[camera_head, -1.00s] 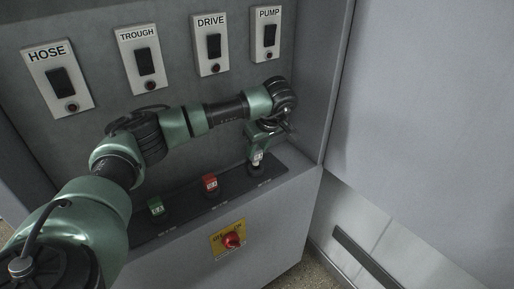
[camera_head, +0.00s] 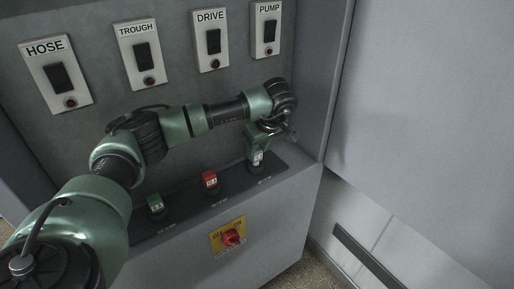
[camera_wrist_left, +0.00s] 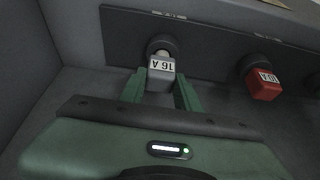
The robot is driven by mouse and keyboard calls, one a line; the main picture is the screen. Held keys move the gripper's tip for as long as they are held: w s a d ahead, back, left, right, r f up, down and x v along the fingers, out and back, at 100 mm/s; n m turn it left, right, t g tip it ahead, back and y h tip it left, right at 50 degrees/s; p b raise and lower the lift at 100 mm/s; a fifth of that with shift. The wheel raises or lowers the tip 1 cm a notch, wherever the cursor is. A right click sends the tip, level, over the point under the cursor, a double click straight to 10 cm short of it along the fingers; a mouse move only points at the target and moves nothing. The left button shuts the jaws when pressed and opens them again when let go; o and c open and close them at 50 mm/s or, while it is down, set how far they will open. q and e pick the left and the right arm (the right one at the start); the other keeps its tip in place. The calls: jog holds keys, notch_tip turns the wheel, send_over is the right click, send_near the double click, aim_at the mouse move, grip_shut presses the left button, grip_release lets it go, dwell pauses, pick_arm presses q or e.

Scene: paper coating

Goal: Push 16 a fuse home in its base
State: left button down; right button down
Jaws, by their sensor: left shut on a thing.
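The 16 A fuse (camera_head: 258,157) is a small grey block with a white label, at the right end of the dark base strip in the head view. It also shows in the left wrist view (camera_wrist_left: 161,68), with its far end at the round dark base (camera_wrist_left: 162,45). A light collar shows between them; I cannot tell how deep the fuse sits. My left gripper (camera_head: 259,149) is shut on the fuse, one green finger on each side in the left wrist view (camera_wrist_left: 159,88). My right gripper is not in view.
A red fuse (camera_head: 209,180) and a green fuse (camera_head: 155,204) stand in the same strip (camera_head: 185,199). A red rotary switch (camera_head: 232,237) on a yellow plate is below. Labelled switch panels, such as PUMP (camera_head: 267,30), line the back wall. The cabinet side wall stands close at right.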

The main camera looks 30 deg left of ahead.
pick_arm(q)
jog(key=shift+f+b, duration=0.4)
jog(key=shift+f, duration=0.4)
jog(key=c, duration=0.9)
grip_release()
jog(key=shift+c, duration=0.2)
jog(key=b+v, duration=0.1)
jog(key=v, duration=0.6)
jog(key=shift+r, duration=0.35)
jog(key=shift+d, duration=0.15)
